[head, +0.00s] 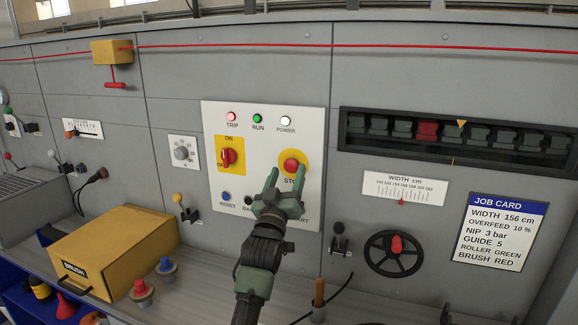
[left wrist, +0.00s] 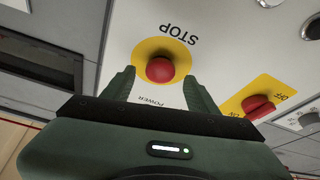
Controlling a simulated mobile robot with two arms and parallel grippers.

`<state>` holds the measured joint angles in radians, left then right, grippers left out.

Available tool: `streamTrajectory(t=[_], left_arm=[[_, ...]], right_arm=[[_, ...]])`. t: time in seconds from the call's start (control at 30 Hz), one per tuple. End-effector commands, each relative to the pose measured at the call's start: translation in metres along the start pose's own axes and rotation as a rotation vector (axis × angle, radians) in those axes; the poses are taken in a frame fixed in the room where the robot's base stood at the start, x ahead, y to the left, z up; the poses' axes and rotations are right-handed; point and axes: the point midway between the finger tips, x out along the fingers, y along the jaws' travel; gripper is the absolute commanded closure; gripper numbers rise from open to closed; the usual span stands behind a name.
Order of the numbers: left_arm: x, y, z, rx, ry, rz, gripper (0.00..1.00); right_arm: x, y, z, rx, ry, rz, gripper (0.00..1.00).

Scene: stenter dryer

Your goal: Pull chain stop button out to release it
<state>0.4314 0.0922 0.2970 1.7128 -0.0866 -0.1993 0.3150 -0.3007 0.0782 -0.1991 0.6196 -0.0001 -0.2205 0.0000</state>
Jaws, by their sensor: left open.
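The chain stop button (head: 291,166) is a red mushroom head on a round yellow plate marked STOP, on the white control panel (head: 262,118). In the left wrist view the red button (left wrist: 160,69) lies between my two finger ends. My left gripper (head: 285,177) is open, its green fingers pointing at the panel, one to each side of the button. The left gripper (left wrist: 158,78) shows no clear contact with the button. How far the button stands out from its plate is hard to tell. My right gripper is not in view.
A red rotary switch (head: 228,157) on a yellow plate sits left of the button. TRIP, RUN and POWER lamps are above. My gripper partly covers the lower row of buttons. A yellow BRUSH box (head: 118,250) and a handwheel (head: 394,254) stand on either side below.

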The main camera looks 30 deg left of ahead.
Motion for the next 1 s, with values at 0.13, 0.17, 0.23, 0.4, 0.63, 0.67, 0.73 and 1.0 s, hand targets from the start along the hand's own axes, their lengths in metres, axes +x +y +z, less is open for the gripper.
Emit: streamTrajectory(t=[0.13,0.17,0.23,0.4,0.63,0.67,0.73,1.0], left_arm=[[0.017,0.000,-0.001,0.000,-0.001,0.000,0.41],[0.018,0.000,-0.001,0.000,-0.001,0.000,0.41],[0.021,0.000,0.000,0.000,-0.001,0.000,0.41],[0.021,0.000,0.001,0.000,-0.001,0.000,0.41],[0.021,0.000,0.001,0.000,-0.002,0.000,0.83],[0.021,0.000,0.001,0.000,-0.002,0.000,0.91],[0.021,0.000,0.001,0.001,-0.002,0.000,1.00],[0.016,0.000,-0.001,0.001,-0.004,0.000,1.00]], right_arm=[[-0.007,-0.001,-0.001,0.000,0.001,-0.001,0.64],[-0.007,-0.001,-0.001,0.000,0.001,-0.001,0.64],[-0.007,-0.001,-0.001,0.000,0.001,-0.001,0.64],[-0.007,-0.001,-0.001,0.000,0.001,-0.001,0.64],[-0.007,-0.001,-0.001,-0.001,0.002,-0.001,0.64],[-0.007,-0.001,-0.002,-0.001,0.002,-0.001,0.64],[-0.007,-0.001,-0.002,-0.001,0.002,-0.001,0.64],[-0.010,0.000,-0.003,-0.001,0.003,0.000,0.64]])
